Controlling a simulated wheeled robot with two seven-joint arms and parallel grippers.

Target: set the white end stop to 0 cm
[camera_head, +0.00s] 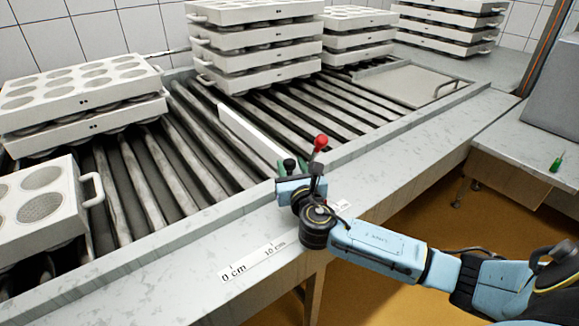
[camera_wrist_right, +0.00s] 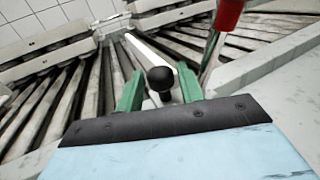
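The white end stop (camera_head: 250,135) is a long white bar standing across the rollers; it also shows in the right wrist view (camera_wrist_right: 150,52). A black ball knob (camera_wrist_right: 160,79) is at its near end, also visible in the head view (camera_head: 289,165). My right gripper (camera_head: 290,172) is over the front rail. Its green fingers (camera_wrist_right: 159,88) are open, one on each side of the knob, with gaps showing. A scale strip (camera_head: 252,262) on the rail reads 0 cm and 10 cm, left of the gripper; my arm covers part of it. My left gripper is out of view.
A red-tipped lever (camera_head: 320,143) stands just right of the gripper, close to it in the right wrist view (camera_wrist_right: 229,14). Mould stacks (camera_head: 80,100) (camera_head: 255,45) stand on the rollers. The rail along the scale looks clear.

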